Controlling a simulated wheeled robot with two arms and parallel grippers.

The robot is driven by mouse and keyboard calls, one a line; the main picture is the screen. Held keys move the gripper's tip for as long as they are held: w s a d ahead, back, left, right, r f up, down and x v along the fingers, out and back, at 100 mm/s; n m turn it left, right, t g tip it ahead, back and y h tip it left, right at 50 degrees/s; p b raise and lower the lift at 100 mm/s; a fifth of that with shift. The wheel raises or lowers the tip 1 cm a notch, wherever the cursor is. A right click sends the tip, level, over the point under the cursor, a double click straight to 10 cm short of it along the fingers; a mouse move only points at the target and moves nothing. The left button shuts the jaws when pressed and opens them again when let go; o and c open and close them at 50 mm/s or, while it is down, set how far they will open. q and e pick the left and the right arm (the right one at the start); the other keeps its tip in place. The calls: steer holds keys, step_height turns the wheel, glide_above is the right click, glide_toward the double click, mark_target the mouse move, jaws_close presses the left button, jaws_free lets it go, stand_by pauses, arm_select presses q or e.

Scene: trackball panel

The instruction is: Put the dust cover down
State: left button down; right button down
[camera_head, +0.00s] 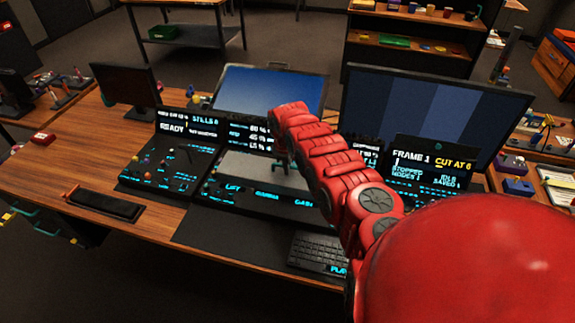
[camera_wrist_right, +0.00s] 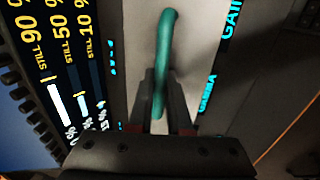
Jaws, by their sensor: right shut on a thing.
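The dust cover is a pale grey plate (camera_head: 240,166) with a teal handle. In the head view it lies over the middle of the trackball panel (camera_head: 213,190), below the screen with percent readouts. In the right wrist view the plate (camera_wrist_right: 199,45) fills the upper middle, and its teal handle (camera_wrist_right: 163,60) runs down between the fingers. My right gripper (camera_wrist_right: 161,112) is shut on that handle. In the head view my red right arm hides part of the cover and the handle. I cannot tell whether the cover touches the panel. My left gripper is not in view.
Lit screens stand close behind the panel, including a readout screen (camera_head: 245,136) and a large monitor (camera_head: 432,112). Another control panel (camera_head: 165,175) sits to the left. A keyboard (camera_head: 318,253) lies at the front. The wooden desk (camera_head: 58,170) has free room at the left.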

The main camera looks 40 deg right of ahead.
steer(key=c, duration=0.8)
jaws_free()
steer(key=shift+c, duration=0.2)
